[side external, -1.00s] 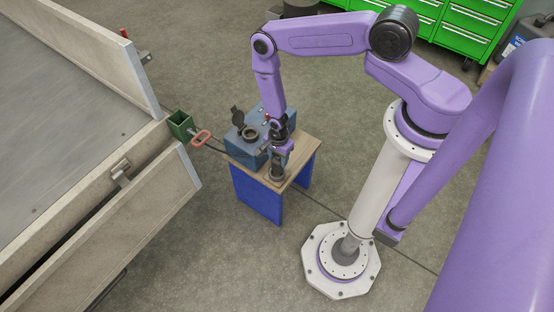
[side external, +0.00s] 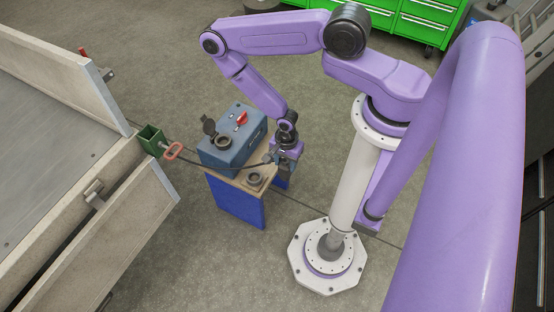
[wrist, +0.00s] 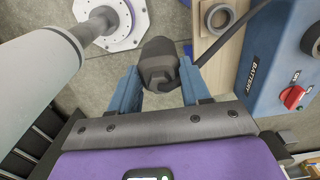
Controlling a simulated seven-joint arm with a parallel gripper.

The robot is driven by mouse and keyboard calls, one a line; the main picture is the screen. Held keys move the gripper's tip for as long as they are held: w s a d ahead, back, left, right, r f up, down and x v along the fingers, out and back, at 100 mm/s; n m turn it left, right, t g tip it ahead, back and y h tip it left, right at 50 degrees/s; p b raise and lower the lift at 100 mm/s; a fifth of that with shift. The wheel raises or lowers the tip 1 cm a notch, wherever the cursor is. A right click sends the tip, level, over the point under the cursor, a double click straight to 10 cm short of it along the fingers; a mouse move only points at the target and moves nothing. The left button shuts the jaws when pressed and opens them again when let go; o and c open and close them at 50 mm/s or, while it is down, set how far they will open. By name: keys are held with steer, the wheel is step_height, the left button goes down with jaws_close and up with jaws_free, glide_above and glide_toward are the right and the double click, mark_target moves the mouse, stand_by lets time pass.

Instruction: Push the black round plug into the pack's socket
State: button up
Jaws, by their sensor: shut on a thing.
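My gripper (side external: 280,160) is shut on the black round plug (wrist: 158,62), which sits between the blue fingers in the wrist view. A dark cable runs from the plug. The blue battery pack (side external: 232,148) stands on the bench, left of my gripper in the side view; it also shows at the right of the wrist view (wrist: 275,62). Its round socket (side external: 222,142) is on top with the black lid (side external: 209,125) flipped up. The socket shows only partly at the wrist view's right edge (wrist: 313,40). The plug is apart from the pack.
An empty grey ring holder (side external: 255,179) is on the wooden bench top (side external: 237,176). A red switch (side external: 241,118) sits on the pack. The cable (side external: 205,167) stretches towards the trailer (side external: 70,205), near a red handle (side external: 173,151) and green box (side external: 151,139).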

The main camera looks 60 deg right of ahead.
steer(key=w+d+r, duration=0.1)
steer(key=w, duration=1.3)
steer(key=w+d+r, duration=0.1)
steer(key=w+d, duration=0.1)
steer(key=w, duration=1.1)
steer(key=shift+w+r, duration=0.4)
steer(key=shift+f, duration=0.55)
steer(key=shift+f, duration=0.3)
steer(key=shift+f, duration=0.2)
steer(key=shift+f, duration=0.4)
steer(key=shift+f, duration=0.6)
